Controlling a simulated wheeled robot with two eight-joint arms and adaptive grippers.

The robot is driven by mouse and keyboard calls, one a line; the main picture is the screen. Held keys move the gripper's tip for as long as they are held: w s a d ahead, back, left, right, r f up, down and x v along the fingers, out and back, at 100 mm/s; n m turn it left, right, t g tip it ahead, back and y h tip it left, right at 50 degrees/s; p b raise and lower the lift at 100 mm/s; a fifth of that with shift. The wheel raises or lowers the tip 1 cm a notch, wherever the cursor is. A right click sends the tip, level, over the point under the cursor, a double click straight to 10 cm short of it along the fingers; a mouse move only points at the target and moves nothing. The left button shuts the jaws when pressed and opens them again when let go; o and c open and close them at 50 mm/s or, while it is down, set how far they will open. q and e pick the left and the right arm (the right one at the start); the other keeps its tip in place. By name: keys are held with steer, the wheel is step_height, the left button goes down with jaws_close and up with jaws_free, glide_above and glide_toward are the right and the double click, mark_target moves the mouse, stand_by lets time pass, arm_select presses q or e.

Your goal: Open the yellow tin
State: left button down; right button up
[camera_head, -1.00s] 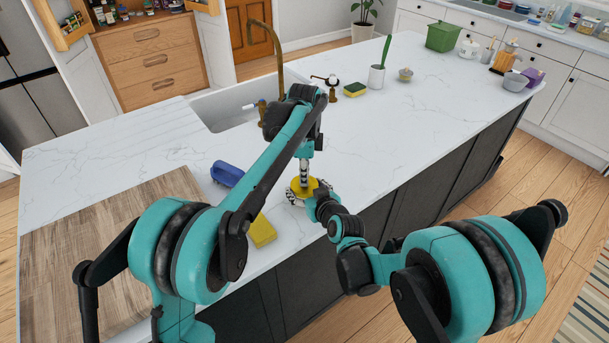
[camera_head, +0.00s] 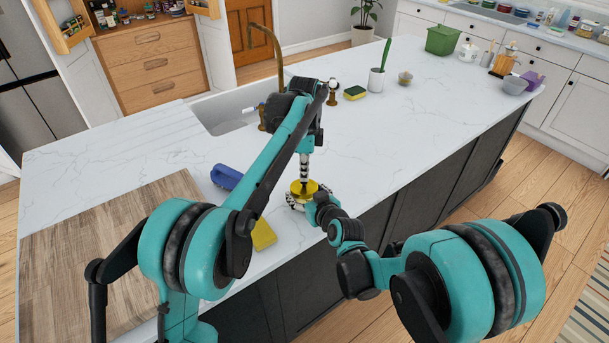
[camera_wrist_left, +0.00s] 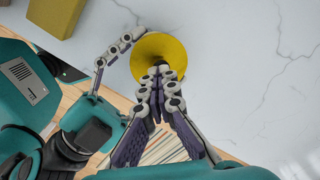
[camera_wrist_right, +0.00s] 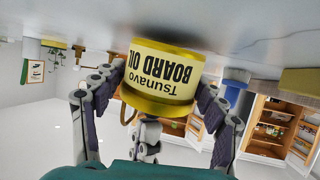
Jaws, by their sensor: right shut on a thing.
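The yellow tin (camera_head: 303,188) stands on the marble island near its front edge. In the right wrist view the tin (camera_wrist_right: 155,78) appears upside down, with a label reading "BOARD OIL". My right gripper (camera_wrist_right: 160,88) is shut on the tin's sides, one finger on each side. My left gripper (camera_wrist_left: 162,72) points down over the tin's round yellow top (camera_wrist_left: 170,45). Its fingertips are close together at the middle of the top. The fingers hide whatever lies under them, so contact is unclear.
A yellow block (camera_head: 263,234) and a blue object (camera_head: 226,176) lie left of the tin. A wooden board (camera_head: 100,245) covers the left end. The sink (camera_head: 222,112) and a sponge (camera_head: 354,93) lie behind. The marble right of the tin is clear.

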steer(key=shift+r, duration=0.1)
stand_by(0.3)
arm_select(q)
steer(key=c, duration=1.8)
jaws_free()
step_height(320, 180, up, 12)
arm_select(e)
steer(key=o, duration=1.8)
steer(key=shift+c, duration=0.2)
